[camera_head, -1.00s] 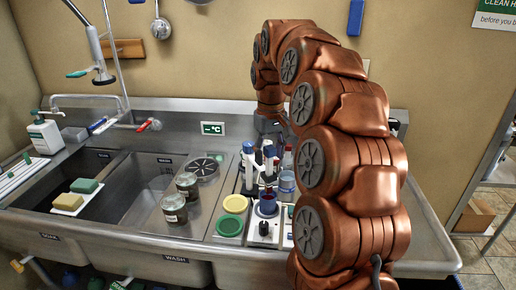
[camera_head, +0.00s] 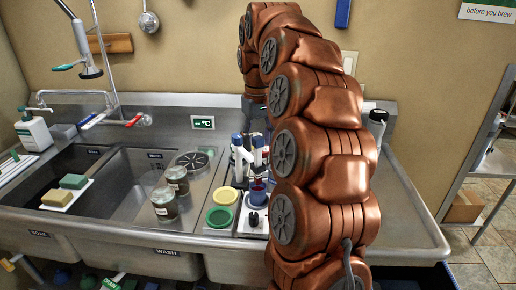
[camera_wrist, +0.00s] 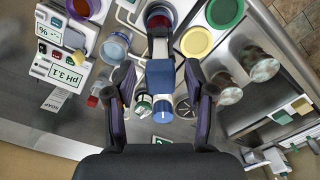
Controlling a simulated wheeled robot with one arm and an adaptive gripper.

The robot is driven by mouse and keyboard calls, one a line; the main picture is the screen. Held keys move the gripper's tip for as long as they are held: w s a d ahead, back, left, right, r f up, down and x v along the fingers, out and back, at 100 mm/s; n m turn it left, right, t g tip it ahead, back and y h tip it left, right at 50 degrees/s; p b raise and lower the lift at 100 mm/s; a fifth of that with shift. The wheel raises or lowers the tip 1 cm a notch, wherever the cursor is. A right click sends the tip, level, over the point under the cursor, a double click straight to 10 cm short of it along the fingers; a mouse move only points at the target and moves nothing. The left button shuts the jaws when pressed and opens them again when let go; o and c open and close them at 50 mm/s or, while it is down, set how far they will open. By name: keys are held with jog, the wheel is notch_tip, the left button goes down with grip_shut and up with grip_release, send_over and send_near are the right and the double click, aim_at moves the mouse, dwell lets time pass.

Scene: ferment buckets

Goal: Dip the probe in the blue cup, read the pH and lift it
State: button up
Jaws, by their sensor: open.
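My gripper (camera_wrist: 160,88) is open in the wrist view, its two dark fingers on either side of a blue-capped upright piece (camera_wrist: 160,72), apparently the probe's top, with a grey arm behind it. I cannot tell whether the fingers touch it. A cup with dark red liquid (camera_wrist: 160,16) stands beyond that piece; it shows blue-sided in the head view (camera_head: 257,190). A light blue cup (camera_wrist: 115,46) stands to the left. A meter (camera_wrist: 67,76) reads pH 3.1. In the head view my arm hides much of the gripper. The probe's tip is not visible.
A yellow lid (camera_head: 225,195) and a green lid (camera_head: 220,217) lie left of the cup. Two jars (camera_head: 164,204) stand further left by the sink basins (camera_head: 120,190). A white bottle with a green cap (camera_wrist: 143,104) stands close to the fingers.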

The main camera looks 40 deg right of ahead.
jog(key=shift+r+b, duration=0.3)
jog(key=shift+r, duration=1.3)
jog(key=s+a+f+n, duration=0.1)
jog(key=s+a+f, duration=0.1)
jog(key=s+a, duration=0.4)
jog(key=s+a+f+n, duration=0.1)
jog(key=s+a+f, duration=0.2)
jog(key=a, duration=0.4)
jog(key=s+a+f, duration=0.3)
jog(key=s+f, duration=0.1)
jog(key=s, duration=0.3)
jog(key=s+a+f+g, duration=0.1)
jog(key=s+a+f, duration=0.3)
jog(key=s, duration=0.3)
jog(key=shift+s+f, duration=0.35)
jog(key=shift+f, duration=0.1)
